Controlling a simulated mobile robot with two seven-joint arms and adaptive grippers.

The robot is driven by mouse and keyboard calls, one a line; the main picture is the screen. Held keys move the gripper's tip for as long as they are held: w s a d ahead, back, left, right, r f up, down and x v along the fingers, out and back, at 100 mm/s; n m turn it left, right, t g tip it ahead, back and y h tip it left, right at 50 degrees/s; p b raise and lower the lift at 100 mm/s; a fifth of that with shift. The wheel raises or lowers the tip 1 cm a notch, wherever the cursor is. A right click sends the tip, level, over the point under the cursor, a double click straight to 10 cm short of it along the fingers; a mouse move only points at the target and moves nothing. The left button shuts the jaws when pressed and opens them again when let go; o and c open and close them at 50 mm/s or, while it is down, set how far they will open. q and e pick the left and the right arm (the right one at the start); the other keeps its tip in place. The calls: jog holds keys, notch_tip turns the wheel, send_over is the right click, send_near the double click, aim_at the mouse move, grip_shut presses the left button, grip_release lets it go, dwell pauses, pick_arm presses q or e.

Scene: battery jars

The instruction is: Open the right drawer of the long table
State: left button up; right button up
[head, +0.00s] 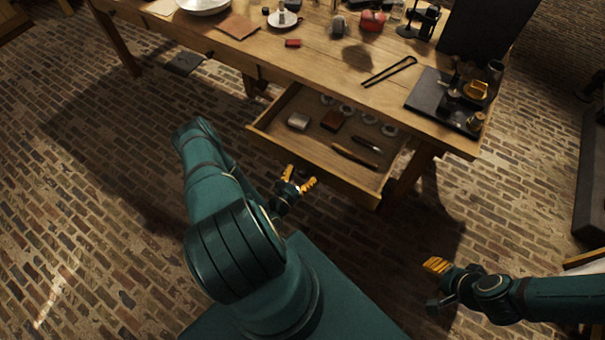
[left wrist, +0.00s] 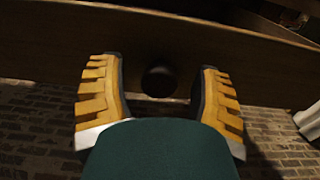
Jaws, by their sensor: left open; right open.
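The long table (head: 330,62) stretches across the top of the head view. Its right drawer (head: 290,155) is pulled out, with its inside in plain sight. Several things lie in it, among them a silvery box, a brown block, pale rings and two slim tools. My left gripper (head: 300,180) is open in front of the drawer's front board. In the left wrist view its yellow fingers (left wrist: 160,90) stand either side of a dark round knob (left wrist: 159,81) on that board; I cannot tell whether they touch it. My right gripper (head: 436,265) is over the brick floor, right of the drawer, away from the table.
On the tabletop are a black tray (head: 425,95) with brass pieces, black tongs (head: 390,71), a red pot (head: 372,20) and a white plate (head: 284,20). A table leg (head: 408,177) stands right of the drawer. The brick floor (head: 90,200) at left is clear.

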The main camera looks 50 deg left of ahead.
pick_arm(q)
jog(key=v, duration=1.1)
jog(key=shift+s+d, duration=0.2)
jog(key=shift+s, duration=0.2)
